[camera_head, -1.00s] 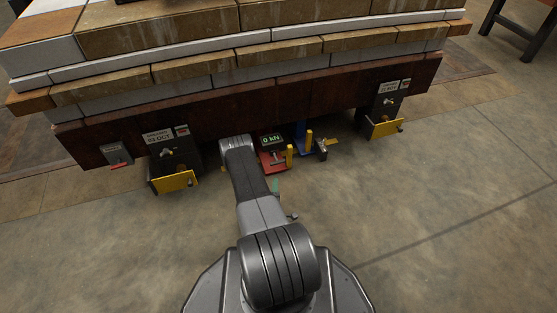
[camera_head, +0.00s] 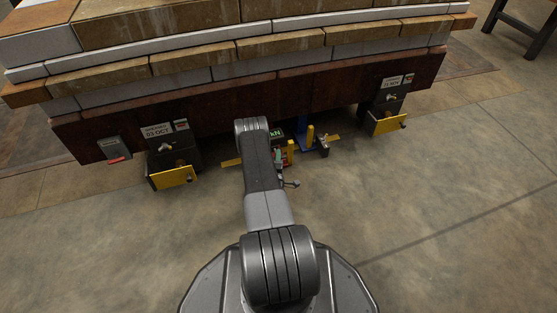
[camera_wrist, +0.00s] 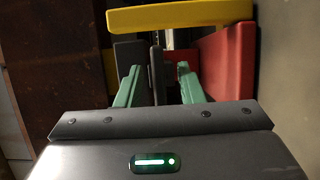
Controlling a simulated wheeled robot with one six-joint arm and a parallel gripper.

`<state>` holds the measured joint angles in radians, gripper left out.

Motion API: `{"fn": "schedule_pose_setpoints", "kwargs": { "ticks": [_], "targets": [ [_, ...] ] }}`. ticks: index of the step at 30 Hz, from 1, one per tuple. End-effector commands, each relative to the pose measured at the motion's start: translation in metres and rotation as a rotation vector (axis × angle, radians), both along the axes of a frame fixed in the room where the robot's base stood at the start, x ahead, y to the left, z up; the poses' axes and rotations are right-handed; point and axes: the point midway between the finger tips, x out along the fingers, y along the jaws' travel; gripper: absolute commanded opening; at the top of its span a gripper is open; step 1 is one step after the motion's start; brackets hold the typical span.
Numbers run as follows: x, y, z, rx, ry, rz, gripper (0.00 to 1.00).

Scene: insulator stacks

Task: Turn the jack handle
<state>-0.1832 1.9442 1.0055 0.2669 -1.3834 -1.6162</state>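The jack stands low under the front edge of the stack's rusty beam. In the head view its green readout (camera_head: 277,133) shows "kN", and my arm covers the rest of it. A yellow post (camera_head: 290,150) stands beside it. My gripper's green fingers (camera_head: 278,155) are close in front of the jack, mostly behind my arm. In the wrist view my gripper (camera_wrist: 160,75) has its two green fingers apart. A dark upright part (camera_wrist: 157,72) shows between them; I cannot tell whether it is the jack handle or whether the fingers touch it. A red part (camera_wrist: 225,62) lies to the right.
A yellow bar (camera_wrist: 180,15) crosses above the fingers in the wrist view. Dark boxes with yellow flaps stand at left (camera_head: 172,160) and right (camera_head: 388,108). The rusty beam (camera_head: 330,88) hangs over the jack. The floor (camera_head: 430,220) in front is clear.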

Motion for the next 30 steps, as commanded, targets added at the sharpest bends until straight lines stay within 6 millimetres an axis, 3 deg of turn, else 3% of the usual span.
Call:
{"fn": "schedule_pose_setpoints", "kwargs": {
  "ticks": [5,10,22,30],
  "targets": [
    [0.0,0.0001,0.0003,0.0,0.0,0.0,0.34],
    [-0.0002,0.0001,0.0003,0.0,0.0,0.0,0.01],
    [-0.0002,0.0003,0.0004,0.04,0.014,0.0,0.0],
    [-0.0003,0.0002,0.0007,0.199,0.066,0.001,0.0]
  ]
}}
